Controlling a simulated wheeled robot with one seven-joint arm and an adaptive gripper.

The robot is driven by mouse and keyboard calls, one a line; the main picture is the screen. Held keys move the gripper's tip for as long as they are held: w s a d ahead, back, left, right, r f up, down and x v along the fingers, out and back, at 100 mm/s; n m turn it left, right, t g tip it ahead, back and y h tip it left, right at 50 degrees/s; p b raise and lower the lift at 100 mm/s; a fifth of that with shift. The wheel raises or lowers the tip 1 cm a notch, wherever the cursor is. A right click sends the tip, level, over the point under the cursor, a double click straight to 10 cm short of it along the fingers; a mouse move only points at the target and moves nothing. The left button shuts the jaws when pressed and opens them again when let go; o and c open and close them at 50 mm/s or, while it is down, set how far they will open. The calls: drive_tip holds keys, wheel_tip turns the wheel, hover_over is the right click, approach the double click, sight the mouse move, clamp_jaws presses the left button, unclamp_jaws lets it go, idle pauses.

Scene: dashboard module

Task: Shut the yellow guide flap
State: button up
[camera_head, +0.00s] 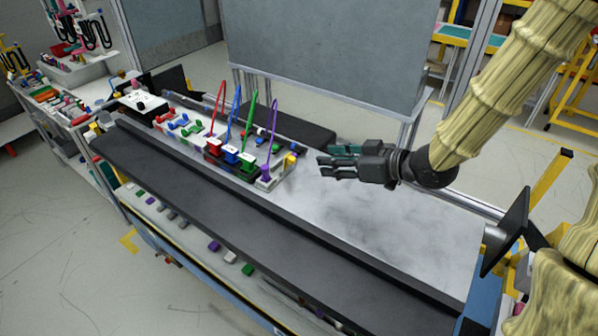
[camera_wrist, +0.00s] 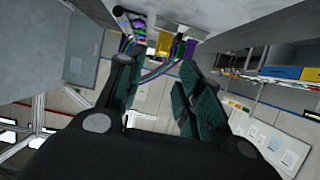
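A small yellow part (camera_head: 290,160), which looks like the guide flap, sits at the right end of the dashboard module, beside the purple block (camera_head: 266,172). In the wrist view a yellow piece (camera_wrist: 165,43) shows beyond and between my fingers. Whether the flap stands open or shut is too small to tell. My gripper (camera_head: 322,166) is to the right of the yellow part, above the grey tabletop, pointing left at it. In the wrist view my gripper's two green-padded fingers (camera_wrist: 160,88) are spread with nothing between them. A gap separates them from the yellow piece.
Red, blue and green blocks (camera_head: 230,157) with coloured upright cables stand left of the purple one. A long dark rail (camera_head: 240,215) runs along the table front. The grey tabletop (camera_head: 400,215) right of the module is clear. A grey panel (camera_head: 325,50) stands behind.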

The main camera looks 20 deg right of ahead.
sight(293, 158)
drive_tip(key=b, duration=0.3)
drive_tip(key=shift+a, duration=0.2)
drive_tip(key=shift+a+r+b, duration=0.1)
drive_tip(key=shift+r+b, duration=0.05)
drive_tip(key=shift+b, duration=0.15)
drive_tip(key=shift+p+x, duration=0.7)
drive_tip(key=shift+x, duration=4.6)
drive_tip(key=shift+c, duration=0.4)
clamp_jaws()
